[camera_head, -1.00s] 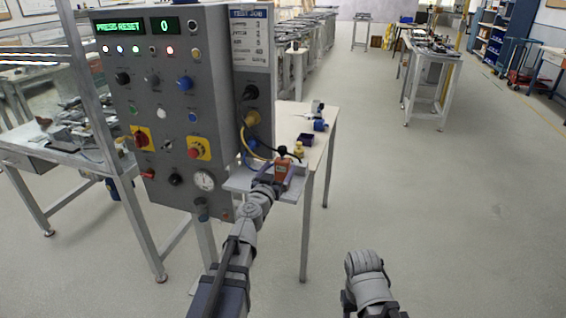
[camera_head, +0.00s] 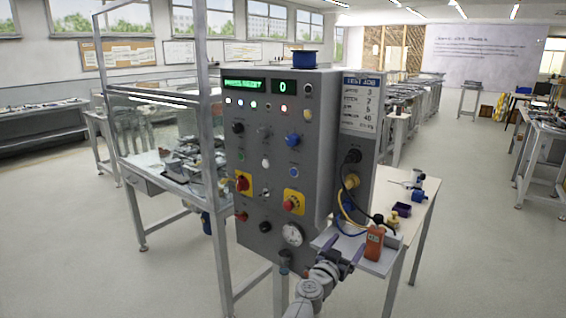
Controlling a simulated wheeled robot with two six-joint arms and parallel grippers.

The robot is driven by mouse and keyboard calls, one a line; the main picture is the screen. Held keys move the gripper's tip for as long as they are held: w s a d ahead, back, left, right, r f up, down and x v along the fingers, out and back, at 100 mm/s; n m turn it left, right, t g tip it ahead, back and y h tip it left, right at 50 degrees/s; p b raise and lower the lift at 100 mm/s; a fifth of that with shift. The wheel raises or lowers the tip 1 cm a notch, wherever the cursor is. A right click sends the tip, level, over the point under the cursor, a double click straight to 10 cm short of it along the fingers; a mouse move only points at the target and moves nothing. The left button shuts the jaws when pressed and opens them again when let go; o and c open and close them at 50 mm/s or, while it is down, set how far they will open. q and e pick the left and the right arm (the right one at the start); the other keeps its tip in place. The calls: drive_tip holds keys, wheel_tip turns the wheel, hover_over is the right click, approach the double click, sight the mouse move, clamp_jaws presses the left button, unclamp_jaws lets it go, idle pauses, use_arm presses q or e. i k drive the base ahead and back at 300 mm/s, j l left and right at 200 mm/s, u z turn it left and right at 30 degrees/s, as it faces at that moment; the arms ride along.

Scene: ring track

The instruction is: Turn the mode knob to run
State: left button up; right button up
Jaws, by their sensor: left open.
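The grey control panel (camera_head: 277,180) stands in the middle and faces me. Its green display reads something like "PRESS RESET", and a second one shows 0. In its upper knob row are a black knob (camera_head: 237,128), a small grey switch (camera_head: 263,132) and a blue knob (camera_head: 292,140). Their labels are too small to read, so I cannot tell which is the mode knob. My left gripper (camera_head: 342,252) is open, below and right of the knobs, in front of the small side shelf. It looks empty and apart from the knobs. My right gripper is out of view.
An orange-red box (camera_head: 374,243) sits on the side shelf (camera_head: 345,247), near hanging cables. Lower on the panel are a red emergency button (camera_head: 289,205), a red-yellow switch (camera_head: 243,183) and a gauge (camera_head: 292,234). A blue spool (camera_head: 305,59) stands on top. Floor ahead is clear.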

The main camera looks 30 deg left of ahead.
sight(237, 129)
drive_tip(key=u, duration=1.1)
